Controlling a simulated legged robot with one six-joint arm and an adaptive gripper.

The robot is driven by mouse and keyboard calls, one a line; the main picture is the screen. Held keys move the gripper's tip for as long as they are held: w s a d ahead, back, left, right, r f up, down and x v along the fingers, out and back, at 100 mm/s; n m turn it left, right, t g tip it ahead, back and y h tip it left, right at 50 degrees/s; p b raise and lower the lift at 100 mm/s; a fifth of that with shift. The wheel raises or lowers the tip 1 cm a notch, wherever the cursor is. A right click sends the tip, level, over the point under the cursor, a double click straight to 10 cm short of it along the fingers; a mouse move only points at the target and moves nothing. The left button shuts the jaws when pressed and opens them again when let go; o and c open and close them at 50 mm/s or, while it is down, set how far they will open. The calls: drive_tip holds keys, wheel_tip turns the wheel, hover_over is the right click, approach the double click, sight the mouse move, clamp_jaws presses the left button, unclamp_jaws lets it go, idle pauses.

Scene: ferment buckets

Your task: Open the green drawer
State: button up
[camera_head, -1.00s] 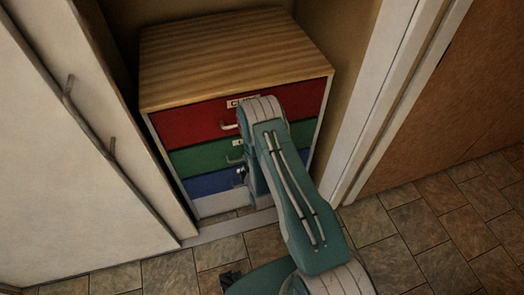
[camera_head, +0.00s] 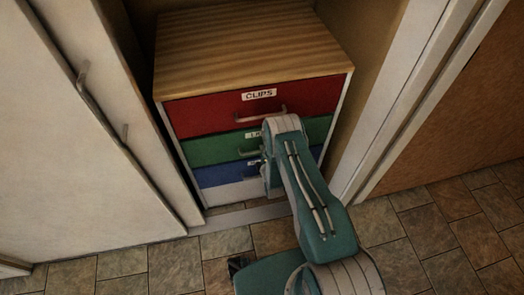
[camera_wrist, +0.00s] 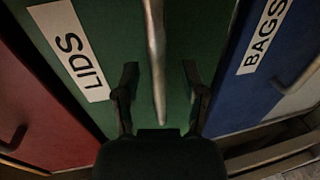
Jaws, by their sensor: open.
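The green drawer (camera_head: 209,149) is the middle drawer of a wood-topped cabinet, between a red and a blue drawer, and it looks shut. In the wrist view the green drawer front (camera_wrist: 112,28) carries a "LIDS" label and a metal bar handle (camera_wrist: 156,60). My gripper (camera_wrist: 159,82) is open, its two dark fingers on either side of the handle's line, close to the green front. I cannot tell whether they touch the handle.
The red drawer (camera_head: 215,109), labelled "CLIPS", is above and the blue drawer (camera_head: 218,174) below; both look shut. The blue one reads "BAGS" in the wrist view. A pale door (camera_head: 60,150) stands at left, a white frame (camera_head: 410,100) at right. Tiled floor (camera_head: 130,265) lies in front.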

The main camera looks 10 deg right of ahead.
drive_tip(key=shift+w+f, duration=0.15)
drive_tip(key=shift+w, duration=0.45)
clamp_jaws()
drive_tip(key=shift+s, duration=0.15)
